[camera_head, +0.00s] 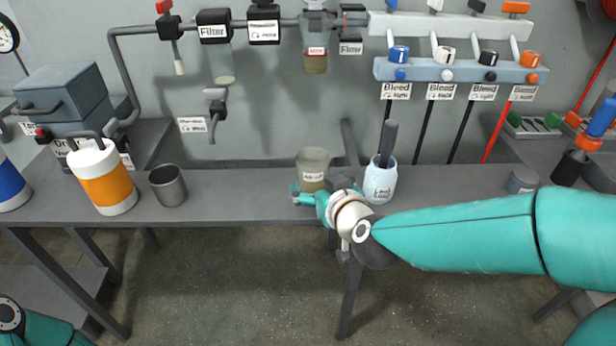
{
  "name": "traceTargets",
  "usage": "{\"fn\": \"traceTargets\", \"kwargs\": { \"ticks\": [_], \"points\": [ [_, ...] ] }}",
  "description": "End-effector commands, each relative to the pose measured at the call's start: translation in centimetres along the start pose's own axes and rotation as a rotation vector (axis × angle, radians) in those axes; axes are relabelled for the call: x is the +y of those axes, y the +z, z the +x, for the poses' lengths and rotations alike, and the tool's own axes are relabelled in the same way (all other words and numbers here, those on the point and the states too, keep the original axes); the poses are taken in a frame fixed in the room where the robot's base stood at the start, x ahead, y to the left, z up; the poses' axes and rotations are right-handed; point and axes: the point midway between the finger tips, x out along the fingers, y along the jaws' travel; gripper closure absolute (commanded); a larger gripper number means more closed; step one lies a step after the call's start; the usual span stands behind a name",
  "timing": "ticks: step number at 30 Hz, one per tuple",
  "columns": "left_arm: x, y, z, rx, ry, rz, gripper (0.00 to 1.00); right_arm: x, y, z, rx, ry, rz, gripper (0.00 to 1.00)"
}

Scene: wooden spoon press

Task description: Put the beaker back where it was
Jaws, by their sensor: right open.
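A translucent beaker (312,163) with a small white label and brownish contents stands upright on the grey bench (240,200), near the middle. My right gripper (318,192) is open at the bench's front edge, just in front of the beaker's lower part. One teal finger is left of the beaker's base and the other parts are at its right. The gripper hides some of the base, and I cannot tell whether it touches. Only a teal part of my left arm shows at the bottom left; its gripper is out of view.
A grey metal cup (168,186) and an orange-banded container (105,182) stand at the left. Pipes and bleed valves (455,72) line the wall. Bench between metal cup and beaker is clear.

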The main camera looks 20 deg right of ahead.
Motion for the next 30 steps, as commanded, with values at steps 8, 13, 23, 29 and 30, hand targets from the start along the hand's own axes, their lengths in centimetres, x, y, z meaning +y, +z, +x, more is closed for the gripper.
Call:
{"fn": "traceTargets", "kwargs": {
  "ticks": [8,13,23,29,30],
  "points": [
    [0.7,0.0,-2.0,0.0,0.0,0.0,0.04,0.0,-0.4,-5.8,0.003,-0.001,0.001,0.13],
    [0.8,0.0,-2.4,0.0,0.0,0.0,0.04,0.0,-0.2,-7.5,0.002,0.0,0.001,0.13],
    [0.9,0.0,-2.4,0.0,0.0,0.0,0.04,0.0,0.0,-7.9,-0.001,0.0,0.0,0.13],
    [0.9,0.0,-2.4,0.0,0.0,0.0,0.04,0.0,0.0,-7.9,-0.001,0.0,0.0,0.13],
    [0.9,0.0,-2.4,0.0,0.0,0.0,0.04,0.0,0.0,-7.9,-0.001,0.0,0.0,0.13]
  ]
}}
